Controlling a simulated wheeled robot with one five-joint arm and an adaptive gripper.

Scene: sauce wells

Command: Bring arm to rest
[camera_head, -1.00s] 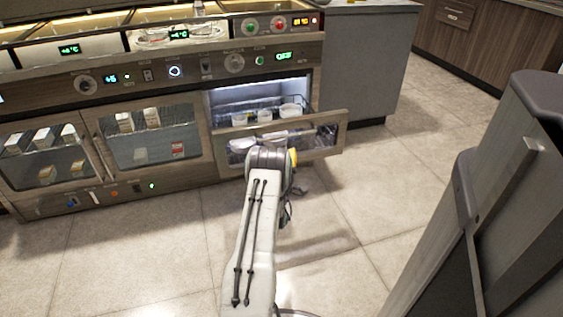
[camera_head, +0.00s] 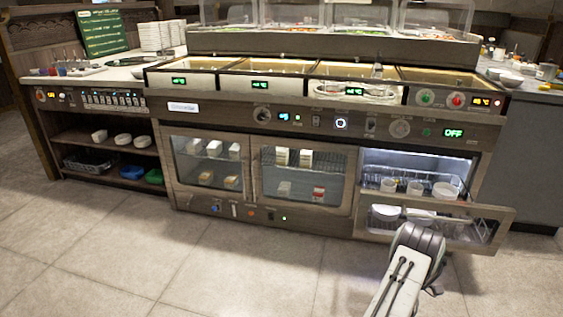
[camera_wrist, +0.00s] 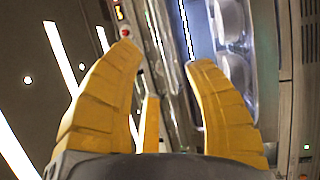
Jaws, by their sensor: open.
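My gripper (camera_wrist: 163,55) shows in the wrist view with its yellow fingers spread apart and nothing between them. Beyond the fingers are the counter's front panel and, at upper right, pale rounded containers (camera_wrist: 238,70). In the head view my arm reaches up from the bottom right toward the open drawer (camera_head: 483,213) of the counter, its grey joint in front of the drawer's lower left part. The gripper itself is hidden behind the arm there.
The lit compartment above the drawer holds several white cups (camera_head: 415,188). Closed glass doors (camera_head: 305,180) are to its left, and an open shelf (camera_head: 105,145) stands farther left. The tiled floor (camera_head: 200,270) in front is clear. Food wells line the counter top.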

